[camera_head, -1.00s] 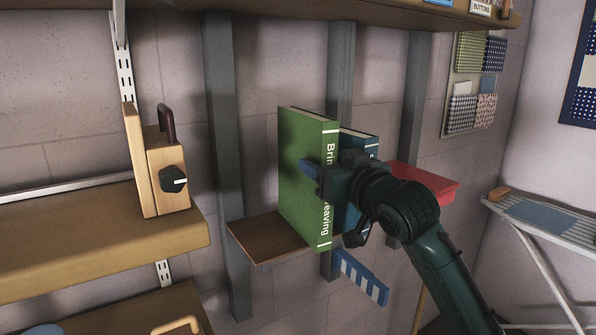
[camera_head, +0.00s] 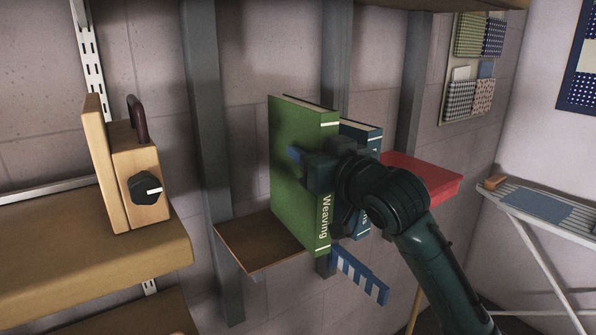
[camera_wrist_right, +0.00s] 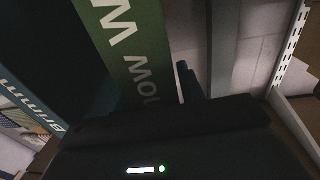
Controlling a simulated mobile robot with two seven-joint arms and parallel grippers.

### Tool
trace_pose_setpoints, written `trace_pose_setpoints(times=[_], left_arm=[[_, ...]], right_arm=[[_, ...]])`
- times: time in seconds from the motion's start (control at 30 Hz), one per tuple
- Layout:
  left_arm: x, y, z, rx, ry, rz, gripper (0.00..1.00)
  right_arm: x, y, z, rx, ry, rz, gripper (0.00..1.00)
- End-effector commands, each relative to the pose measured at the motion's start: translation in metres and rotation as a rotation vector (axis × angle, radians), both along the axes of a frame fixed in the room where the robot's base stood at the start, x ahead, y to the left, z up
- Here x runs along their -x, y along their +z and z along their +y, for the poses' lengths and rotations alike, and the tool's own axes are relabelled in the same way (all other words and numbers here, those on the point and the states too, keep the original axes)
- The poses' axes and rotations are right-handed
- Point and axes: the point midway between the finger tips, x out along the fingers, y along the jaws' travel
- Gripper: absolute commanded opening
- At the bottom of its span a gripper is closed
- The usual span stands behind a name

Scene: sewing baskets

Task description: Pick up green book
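The green book (camera_head: 296,168) stands upright on a small brown shelf (camera_head: 245,245), with "Weaving" readable on its spine. A blue book (camera_head: 362,133) stands just to its right, partly hidden by my arm. My right gripper (camera_head: 312,168) is at the upper part of the green spine. One finger reaches past the left cover; the other is hidden, apparently on the side towards the blue book. In the right wrist view the green spine (camera_wrist_right: 132,48) lies left of the visible finger, with a narrow gap, so the gripper looks open. My left gripper is not in view.
A wooden piece with a black knob (camera_head: 146,188) stands on the shelf at left. A red object (camera_head: 425,178) is right of the books. A blue striped piece (camera_head: 358,272) sits below them. Grey uprights (camera_head: 208,150) run behind. An ironing board (camera_head: 545,215) stands at right.

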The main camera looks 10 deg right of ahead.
Motion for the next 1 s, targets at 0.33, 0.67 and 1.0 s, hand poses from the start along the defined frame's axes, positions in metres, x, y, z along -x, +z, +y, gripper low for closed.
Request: trace_pose_setpoints(times=[0.33, 0.67, 1.0], left_arm=[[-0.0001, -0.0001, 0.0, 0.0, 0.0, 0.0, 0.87], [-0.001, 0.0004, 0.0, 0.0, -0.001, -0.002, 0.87], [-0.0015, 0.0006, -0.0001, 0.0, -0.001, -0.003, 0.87]], right_arm=[[0.0, 0.0002, -0.0001, 0.0, 0.0, 0.0, 0.1], [-0.0001, 0.0004, -0.0002, 0.0, 0.0, -0.001, 0.0], [-0.0001, 0.0007, -0.0003, -0.001, -0.001, -0.002, 0.0]])
